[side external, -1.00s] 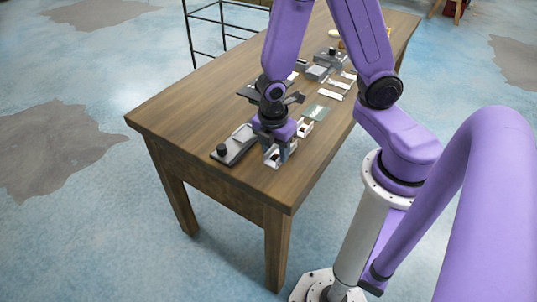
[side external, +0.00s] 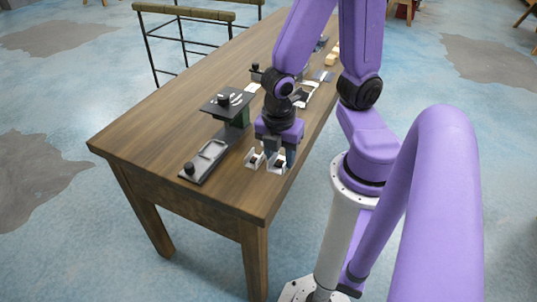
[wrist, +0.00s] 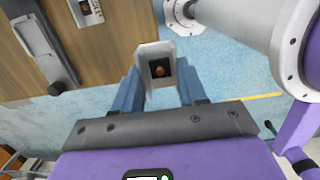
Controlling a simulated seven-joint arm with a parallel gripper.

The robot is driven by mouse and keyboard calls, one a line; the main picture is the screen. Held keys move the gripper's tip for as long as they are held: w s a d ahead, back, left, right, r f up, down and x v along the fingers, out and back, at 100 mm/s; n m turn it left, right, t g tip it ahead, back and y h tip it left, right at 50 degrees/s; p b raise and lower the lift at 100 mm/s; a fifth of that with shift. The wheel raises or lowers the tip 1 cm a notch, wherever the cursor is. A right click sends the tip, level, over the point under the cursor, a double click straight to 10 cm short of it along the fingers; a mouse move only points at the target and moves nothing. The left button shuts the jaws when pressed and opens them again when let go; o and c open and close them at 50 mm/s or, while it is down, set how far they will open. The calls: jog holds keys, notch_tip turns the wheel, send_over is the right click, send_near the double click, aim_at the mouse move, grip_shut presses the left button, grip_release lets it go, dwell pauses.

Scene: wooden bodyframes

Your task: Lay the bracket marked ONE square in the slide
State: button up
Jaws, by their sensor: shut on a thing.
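My gripper (side external: 278,160) is shut on a white bracket (wrist: 146,54), whose dark square face carries an orange-brown mark; I cannot read it as a numeral. In the side view this held bracket (side external: 277,167) is low by the table's right edge; I cannot tell whether it touches the table. A second white bracket (side external: 254,160) with a dark face stands just left of it and also shows in the wrist view (wrist: 86,10). The slide, a long grey tray with a black knob (side external: 205,158), lies further left; its recess (wrist: 35,35) looks empty.
A dark platform on a stand (side external: 232,103) is behind the slide. Several white and grey parts (side external: 305,92) lie farther back, partly hidden by my arm. Bare wood (side external: 225,188) lies in front of the slide and brackets.

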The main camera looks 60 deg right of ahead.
jog(key=shift+s+d+r, duration=0.1)
jog(key=shift+s+r, duration=0.3)
jog(key=shift+s, duration=0.35)
jog(key=w+d+r, duration=0.2)
jog(key=w+d, duration=0.2)
jog(key=w, duration=0.7)
send_over(213, 149)
jog(key=f, duration=0.9)
jog(key=shift+s+a, duration=0.25)
jog(key=shift+a, duration=0.05)
jog(key=shift+w+f, duration=0.2)
jog(key=shift+f, duration=1.65)
jog(key=shift+f, duration=0.1)
jog(key=o, duration=1.1)
jog(key=shift+f, duration=0.1)
jog(key=shift+o, duration=0.2)
